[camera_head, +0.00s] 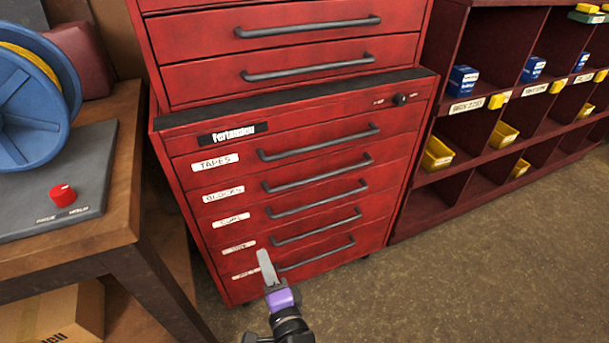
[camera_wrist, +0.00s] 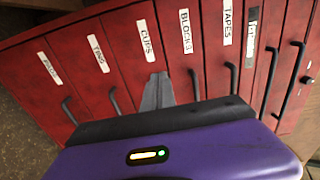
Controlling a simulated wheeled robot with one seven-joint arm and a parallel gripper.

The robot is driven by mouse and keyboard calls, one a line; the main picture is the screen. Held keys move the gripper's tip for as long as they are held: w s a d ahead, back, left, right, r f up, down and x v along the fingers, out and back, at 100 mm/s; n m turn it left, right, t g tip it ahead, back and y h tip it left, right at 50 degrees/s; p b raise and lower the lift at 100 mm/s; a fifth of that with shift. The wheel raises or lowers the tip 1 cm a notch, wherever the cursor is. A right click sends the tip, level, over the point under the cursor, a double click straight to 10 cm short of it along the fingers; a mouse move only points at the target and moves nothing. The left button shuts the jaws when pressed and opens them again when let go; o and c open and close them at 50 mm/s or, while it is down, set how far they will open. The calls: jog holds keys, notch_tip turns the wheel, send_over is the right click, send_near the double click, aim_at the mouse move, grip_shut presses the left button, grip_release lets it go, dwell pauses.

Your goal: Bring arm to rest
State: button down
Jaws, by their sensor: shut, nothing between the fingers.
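My gripper (camera_head: 265,266) is in the lower middle of the head view, in front of the lower drawers of a red tool cabinet (camera_head: 300,150). Its grey fingers are together and point up, with a purple body below them. In the wrist view the gripper (camera_wrist: 157,88) is also shut and empty, with the cabinet's labelled drawers (camera_wrist: 140,50) behind it. A gap to the drawer fronts is hard to judge. All the drawers in view look closed.
A wooden bench (camera_head: 105,230) stands at the left with a blue reel (camera_head: 30,95) and a red button (camera_head: 62,195) on a grey plate. A cardboard box (camera_head: 55,312) sits under it. Shelves with bins (camera_head: 437,154) stand at the right. The floor (camera_head: 480,270) at right is clear.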

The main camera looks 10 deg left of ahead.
jog(key=s+d+r+n+t+h, duration=0.1)
jog(key=s+d+r+n, duration=0.1)
jog(key=s+d+n, duration=0.35)
jog(key=s+d+r+n+t+h, duration=0.1)
jog(key=s+d+r+n, duration=0.15)
jog(key=d, duration=0.65)
jog(key=s+d+r+n+t+h, duration=0.1)
jog(key=s+d+n, duration=0.2)
jog(key=s+d, duration=0.3)
jog(key=s+d+r+g+h, duration=0.35)
jog(key=s+d+h, duration=0.45)
jog(key=s+d, duration=1.15)
notch_tip(320, 180, up, 17)
jog(key=a+p, duration=0.2)
jog(key=p, duration=1.4)
jog(key=shift+s+t+p, duration=0.3)
jog(key=shift+t, duration=0.05)
